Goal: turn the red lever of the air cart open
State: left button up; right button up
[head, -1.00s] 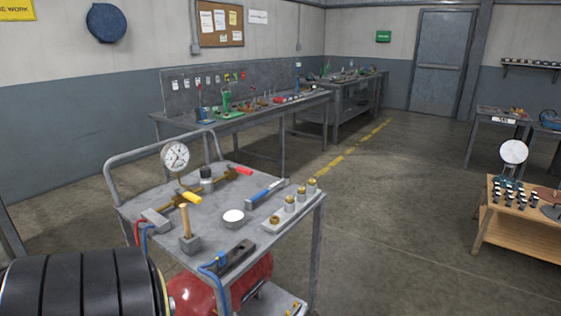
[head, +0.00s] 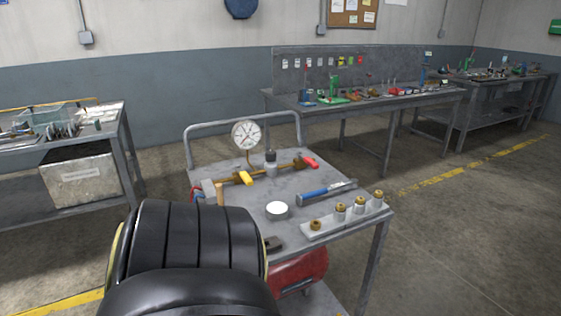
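The air cart (head: 330,187) is a grey metal cart in the middle of the head view, with a tube handle at its back left. A brass pipe with valves lies along the back of its top. The red lever (head: 310,163) is at the pipe's right end, and a yellow lever (head: 246,178) is at its left part. A round white gauge (head: 246,135) stands above the pipe. A large black arm part of mine covers the cart's front left corner. No gripper fingers show, and nothing of mine touches the red lever.
On the cart top are a blue-handled tool (head: 326,191), a white round tin (head: 277,210) and a block row with brass fittings (head: 345,220). A red tank (head: 300,270) sits below. A workbench (head: 365,107) stands behind, another table (head: 60,147) at left. Floor at right is clear.

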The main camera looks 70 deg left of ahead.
aim_at(314, 165)
jog(key=u, duration=2.1)
